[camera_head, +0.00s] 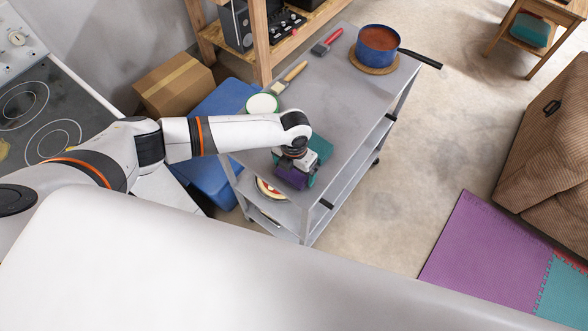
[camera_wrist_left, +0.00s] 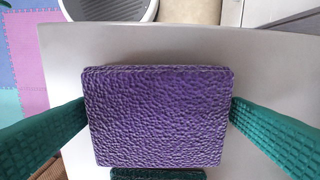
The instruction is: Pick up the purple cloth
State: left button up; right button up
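The purple cloth (camera_head: 291,180) is at the near end of the grey cart's top, partly hidden under my left gripper (camera_head: 294,176). In the left wrist view the cloth (camera_wrist_left: 158,115) is a flat, textured, nearly square piece in the middle. The teal fingers of my left gripper stand at its left and right edges. I see no clear gap between fingertips and cloth, but cannot tell whether they press on it. A teal piece (camera_head: 321,148) lies just behind the gripper in the head view. My right gripper is not in view.
The grey cart (camera_head: 345,105) also carries a blue pot (camera_head: 377,43), a red-handled brush (camera_head: 327,42), a wooden-handled brush (camera_head: 290,77) and a round green-rimmed item (camera_head: 262,104). A blue bin (camera_head: 215,185) and a cardboard box (camera_head: 175,85) stand left of it.

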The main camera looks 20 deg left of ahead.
pick_arm(q)
jog(key=c, duration=0.7)
notch_tip(320, 180, up, 10)
jog(key=shift+r+b, duration=0.1)
jog(key=shift+b, duration=0.8)
